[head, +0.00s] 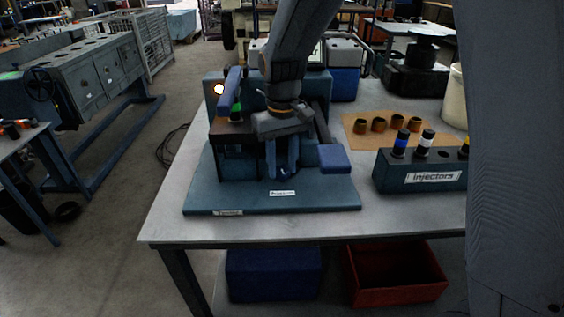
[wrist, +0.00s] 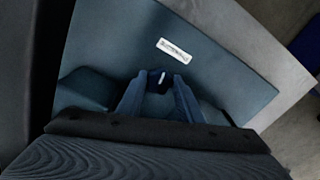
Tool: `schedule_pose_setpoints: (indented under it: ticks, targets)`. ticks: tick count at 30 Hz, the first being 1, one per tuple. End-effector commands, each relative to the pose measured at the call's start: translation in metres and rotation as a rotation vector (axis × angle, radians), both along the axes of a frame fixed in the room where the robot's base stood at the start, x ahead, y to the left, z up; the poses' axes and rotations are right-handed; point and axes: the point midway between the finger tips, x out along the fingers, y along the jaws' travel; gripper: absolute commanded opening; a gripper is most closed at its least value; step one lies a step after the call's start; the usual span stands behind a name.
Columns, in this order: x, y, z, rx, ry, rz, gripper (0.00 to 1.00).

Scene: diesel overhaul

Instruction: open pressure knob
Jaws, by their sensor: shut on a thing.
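The pressure knob (wrist: 158,83) is a small dark knob with a white mark, seen between my fingertips in the wrist view. My gripper (wrist: 155,92) is shut on it, one blue finger on each side. In the head view my gripper (head: 284,170) points down at the front of the blue test stand (head: 232,160), just above its base plate. The knob is mostly hidden there by the fingers. The stand's base plate (head: 235,200) carries a white label, which also shows in the wrist view on the plate (wrist: 220,75).
A blue injectors rack (head: 395,178) stands to the right on the grey table (head: 165,218). Behind it several brown cups stand on a tan mat (head: 390,141). A blue bin (head: 272,275) and a red bin (head: 395,285) are below. The table's left front corner is clear.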

Motion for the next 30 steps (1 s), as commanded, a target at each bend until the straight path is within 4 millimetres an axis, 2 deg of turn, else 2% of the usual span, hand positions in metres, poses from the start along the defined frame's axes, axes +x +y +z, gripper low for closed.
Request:
schedule_pose_setpoints:
  ticks: [30]
  targets:
    - [0.0032,-0.0019,0.0018,0.000,-0.002,0.954,0.10]
